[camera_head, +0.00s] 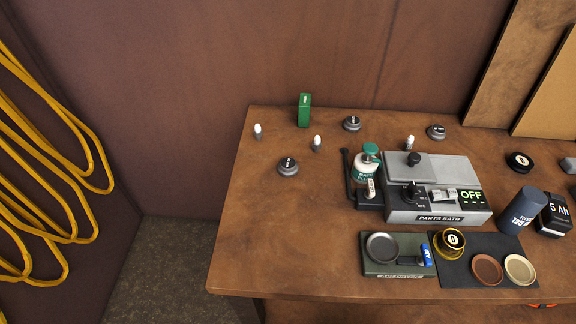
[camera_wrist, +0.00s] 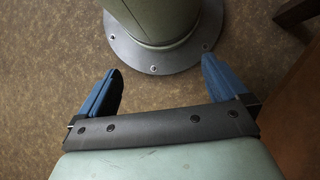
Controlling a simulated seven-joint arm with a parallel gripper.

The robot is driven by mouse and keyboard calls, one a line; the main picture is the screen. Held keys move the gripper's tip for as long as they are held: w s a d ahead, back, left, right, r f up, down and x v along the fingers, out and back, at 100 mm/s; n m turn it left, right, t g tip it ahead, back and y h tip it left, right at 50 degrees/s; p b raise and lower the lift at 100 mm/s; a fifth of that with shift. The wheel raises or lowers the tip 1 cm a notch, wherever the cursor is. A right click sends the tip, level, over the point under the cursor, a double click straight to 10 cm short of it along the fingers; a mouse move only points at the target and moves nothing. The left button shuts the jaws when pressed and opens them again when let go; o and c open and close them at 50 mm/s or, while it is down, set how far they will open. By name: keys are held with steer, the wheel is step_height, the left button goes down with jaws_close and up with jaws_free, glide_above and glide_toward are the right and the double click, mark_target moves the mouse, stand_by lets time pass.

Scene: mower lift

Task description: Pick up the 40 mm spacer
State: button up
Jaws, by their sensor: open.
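I cannot tell for sure which thing is the 40 mm spacer, as the small labels are unreadable. An upright green block (camera_head: 304,110) with a small pale label stands near the bench's back edge. Dark round labelled pieces lie on the bench: one at front left (camera_head: 288,167), one at back middle (camera_head: 352,124), one at back right (camera_head: 436,132) and a black one at right (camera_head: 519,162). My gripper (camera_wrist: 160,64) shows only in the wrist view. Its blue fingers are wide apart and empty over the floor, away from these pieces.
The brown bench (camera_head: 245,235) has clear room at left. A grey parts bath (camera_head: 438,205) reading OFF stands mid-bench. A green tray (camera_head: 400,268), dark mat (camera_head: 470,273), blue-grey cylinder (camera_head: 520,210) and 5 Ah battery (camera_head: 554,215) are near the front. Yellow hose (camera_head: 60,190) hangs left.

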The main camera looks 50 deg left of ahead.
steer(key=shift+c, duration=0.7)
steer(key=shift+w, duration=0.1)
